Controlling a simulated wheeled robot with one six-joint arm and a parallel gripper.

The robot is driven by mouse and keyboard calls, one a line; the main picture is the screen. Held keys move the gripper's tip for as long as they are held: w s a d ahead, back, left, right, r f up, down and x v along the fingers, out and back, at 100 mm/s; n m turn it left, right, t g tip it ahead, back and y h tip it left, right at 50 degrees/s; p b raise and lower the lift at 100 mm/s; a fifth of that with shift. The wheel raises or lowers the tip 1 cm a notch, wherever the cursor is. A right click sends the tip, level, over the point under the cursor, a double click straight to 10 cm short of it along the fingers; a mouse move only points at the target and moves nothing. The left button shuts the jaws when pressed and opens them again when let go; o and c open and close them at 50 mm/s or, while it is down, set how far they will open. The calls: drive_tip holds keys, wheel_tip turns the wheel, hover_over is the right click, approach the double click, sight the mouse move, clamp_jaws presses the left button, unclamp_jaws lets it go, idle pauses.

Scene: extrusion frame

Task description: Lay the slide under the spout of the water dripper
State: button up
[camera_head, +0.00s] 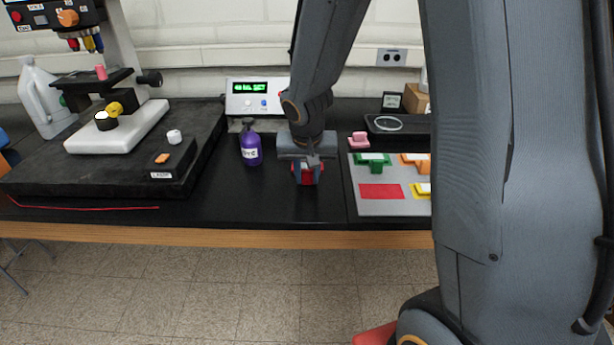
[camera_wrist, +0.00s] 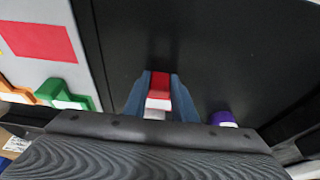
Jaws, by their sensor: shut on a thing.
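My gripper (camera_head: 307,178) is shut on a red slide (camera_head: 307,173) with a white part, held over the dark bench front. In the wrist view the red slide (camera_wrist: 159,88) sits between my two blue-grey fingers (camera_wrist: 158,95). A white box with a green display (camera_head: 255,97) stands at the back, behind and left of my gripper; it may be the water dripper. My arm covers its right side, and I cannot make out a spout clearly. Whether the slide touches the bench is unclear.
A purple bottle (camera_head: 251,148) stands left of my gripper, before the white box. A grey mat (camera_head: 376,208) at right holds green (camera_head: 374,161) and orange pieces and a bare red patch (camera_head: 381,191). A microscope (camera_head: 110,110) stands on a black slab at left.

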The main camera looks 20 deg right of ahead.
drive_tip(key=shift+f, duration=0.1)
drive_tip(key=o, duration=1)
drive_tip(key=shift+r, duration=0.6)
drive_tip(key=b+v, duration=0.1)
drive_tip(key=v, duration=1)
drive_tip(key=s+f+n, duration=0.1)
drive_tip(key=s+f, duration=0.2)
drive_tip(key=s, duration=0.1)
drive_tip(key=s+f+n+g, duration=0.1)
drive_tip(key=s+f, duration=0.2)
drive_tip(key=s, duration=0.2)
drive_tip(key=s+d+f+n+g+y, duration=0.1)
drive_tip(key=s+f, duration=0.2)
drive_tip(key=s, duration=0.2)
drive_tip(key=shift+f+n, duration=0.3)
drive_tip(key=shift+f, duration=0.1)
